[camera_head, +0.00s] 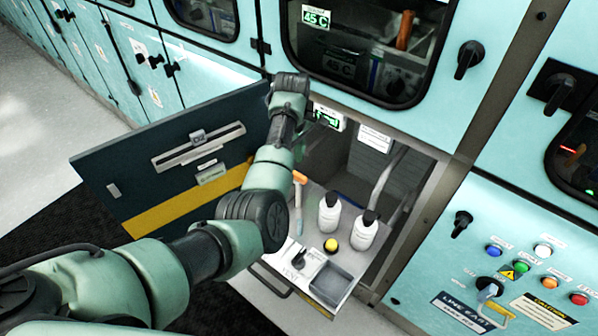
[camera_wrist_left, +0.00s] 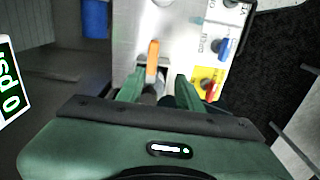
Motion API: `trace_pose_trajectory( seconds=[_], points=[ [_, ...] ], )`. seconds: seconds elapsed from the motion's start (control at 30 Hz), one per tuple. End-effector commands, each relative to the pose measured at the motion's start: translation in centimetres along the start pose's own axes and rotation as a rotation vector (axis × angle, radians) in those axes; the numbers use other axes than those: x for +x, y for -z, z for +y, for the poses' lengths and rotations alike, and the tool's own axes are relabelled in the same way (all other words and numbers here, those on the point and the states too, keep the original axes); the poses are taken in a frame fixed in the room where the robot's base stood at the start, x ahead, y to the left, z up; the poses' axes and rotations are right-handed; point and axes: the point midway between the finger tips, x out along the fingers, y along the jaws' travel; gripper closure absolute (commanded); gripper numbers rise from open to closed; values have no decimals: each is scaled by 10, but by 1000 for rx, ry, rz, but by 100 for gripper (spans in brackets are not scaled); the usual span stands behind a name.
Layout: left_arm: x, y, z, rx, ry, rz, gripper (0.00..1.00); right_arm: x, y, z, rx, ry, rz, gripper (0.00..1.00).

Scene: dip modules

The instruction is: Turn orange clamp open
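An orange lever-like piece (camera_wrist_left: 152,58), which looks like the orange clamp, stands up from a pale metal panel (camera_wrist_left: 130,30) in the left wrist view. My left gripper (camera_wrist_left: 159,86) is just below it in that view. Its two green fingers are apart, with a grey and dark part between them; I cannot tell whether they touch it. My right gripper is not in view.
A green-lit display (camera_head: 327,118) is beside my wrist. The dark cabinet door (camera_head: 110,165) stands open at left. Blue and red levers (camera_wrist_left: 222,46) are right of the clamp.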

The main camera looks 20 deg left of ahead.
Motion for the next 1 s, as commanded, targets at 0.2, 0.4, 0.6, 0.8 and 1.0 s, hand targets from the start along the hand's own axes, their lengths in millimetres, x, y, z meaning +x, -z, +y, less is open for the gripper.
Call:
trace_pose_trajectory(
  seconds=[0.2,0.4,0.6,0.8,1.0],
  points=[
    [-13,-10,16,-29,11,-19,64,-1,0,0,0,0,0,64],
    [15,-10,14,-30,13,-20,64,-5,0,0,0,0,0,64],
    [46,-10,14,-29,12,-19,64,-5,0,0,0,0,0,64],
    [60,-10,15,-29,8,-18,64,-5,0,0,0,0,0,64],
    [61,-11,14,-29,8,-18,64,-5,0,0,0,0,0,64]
  ],
)
